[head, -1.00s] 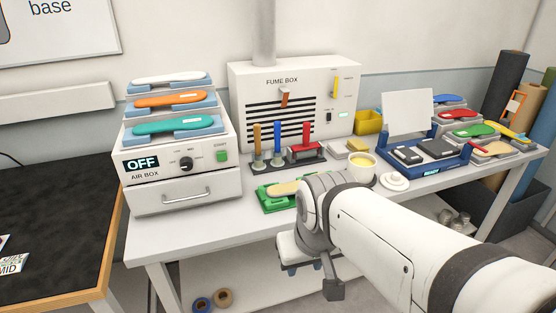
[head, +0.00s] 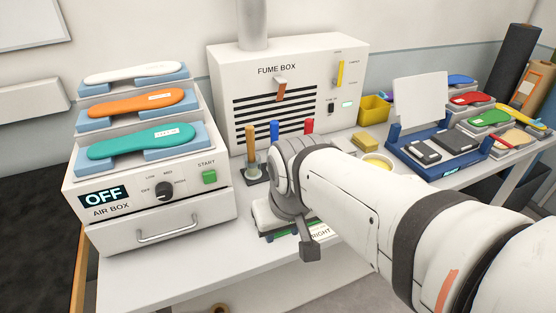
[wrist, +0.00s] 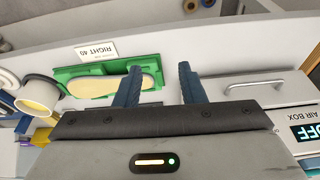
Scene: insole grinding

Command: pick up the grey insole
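No insole that is clearly grey shows in either view. A pale beige insole (wrist: 100,88) lies in a green holder (wrist: 68,74) marked RIGHT 40. My gripper (wrist: 160,68) is open and empty; its two dark blue fingers are apart, the left one in front of the holder's end. In the head view my wrist hides most of the holder, with only its edge and label (head: 320,233) showing. A white insole (head: 134,72), an orange one (head: 138,103) and a teal one (head: 143,140) rest on tiered blue supports above the air box.
The air box (head: 150,215), showing OFF, stands at left. The fume box (head: 290,70) is behind. A blue tray (head: 408,158) with dark grey blocks and several coloured insoles stand at right. A cup (wrist: 38,95) is near the holder. The front left bench is clear.

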